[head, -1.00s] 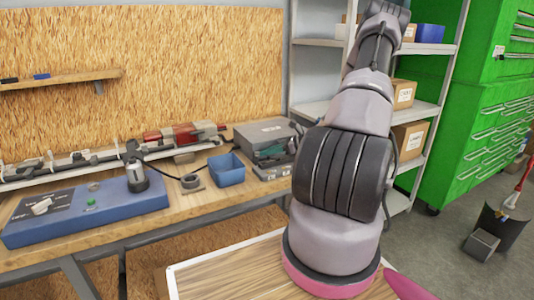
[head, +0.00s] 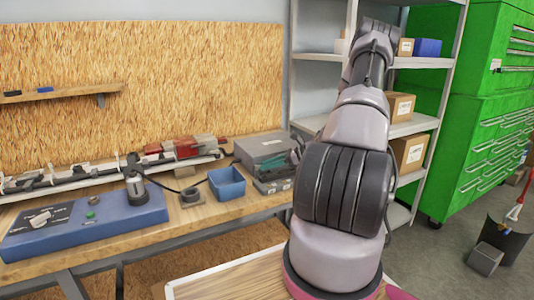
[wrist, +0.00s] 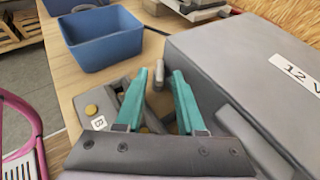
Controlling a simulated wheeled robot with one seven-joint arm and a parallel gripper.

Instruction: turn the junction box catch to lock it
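In the wrist view, a grey low unit (wrist: 105,98) with brass-coloured round knobs and a small "B" label lies under my gripper and seems to be the junction box. A small upright grey piece (wrist: 158,76), probably the catch, stands between the tips of my gripper (wrist: 160,78). The two teal fingers are apart, with gaps to the piece on both sides. I cannot tell its turn angle. In the head view, the unit (head: 272,186) sits at the bench's right end; my teal fingers (head: 277,164) show above it, partly hidden by my arm.
A large grey box (wrist: 245,60) with a "12 V" label stands close on the right in the wrist view. A blue bin (wrist: 103,42) stands at upper left. The head view shows a blue control panel (head: 85,220), shelves (head: 402,130) and a green cabinet (head: 465,130).

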